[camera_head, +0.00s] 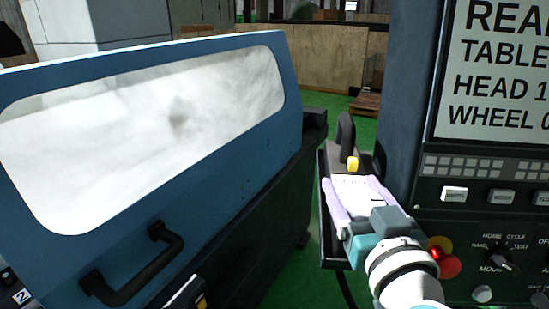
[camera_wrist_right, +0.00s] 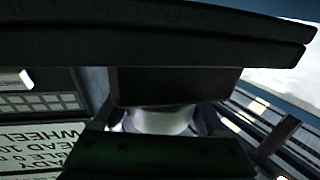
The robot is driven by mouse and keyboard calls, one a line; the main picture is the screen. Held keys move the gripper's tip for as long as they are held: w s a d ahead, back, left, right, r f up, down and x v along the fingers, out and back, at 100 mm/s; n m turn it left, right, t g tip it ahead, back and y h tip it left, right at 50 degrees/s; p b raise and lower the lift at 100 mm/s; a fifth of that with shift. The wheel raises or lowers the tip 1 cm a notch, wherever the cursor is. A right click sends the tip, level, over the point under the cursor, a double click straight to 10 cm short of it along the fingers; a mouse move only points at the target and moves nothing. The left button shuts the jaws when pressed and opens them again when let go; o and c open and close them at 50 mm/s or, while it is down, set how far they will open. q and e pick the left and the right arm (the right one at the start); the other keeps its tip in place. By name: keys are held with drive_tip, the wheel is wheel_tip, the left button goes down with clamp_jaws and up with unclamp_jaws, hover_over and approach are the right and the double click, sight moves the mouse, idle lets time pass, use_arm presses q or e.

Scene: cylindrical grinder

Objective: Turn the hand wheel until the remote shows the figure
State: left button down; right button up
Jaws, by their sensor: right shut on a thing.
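The remote (camera_head: 343,157) is a dark hand-held box with a black loop handle, a yellow button and a pale face. It sits upright over a dark tray beside the control cabinet in the head view. My right gripper (camera_head: 352,188) is shut on the remote, with one pale finger along each side of it. In the right wrist view a dark block (camera_wrist_right: 165,86) and a pale rounded part below it fill the middle, close to the camera. I cannot make out the hand wheel; the gripper and wrist cover the near part of the remote. My left gripper is not in view.
The control cabinet's screen (camera_head: 495,70) reads TABLE, HEAD and WHEEL lines, cut off at the right. A red stop button (camera_head: 448,267) is close to my right wrist. The grinder's blue door (camera_head: 225,135) with a black handle stands at the left. Green floor shows beyond.

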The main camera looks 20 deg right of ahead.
drive_tip(key=o, duration=1.3)
drive_tip(key=shift+s, duration=0.1)
drive_tip(key=b+v, duration=0.1)
drive_tip(key=v, duration=0.8)
drive_tip(key=shift+s+a, duration=0.1)
drive_tip(key=shift+s, duration=0.3)
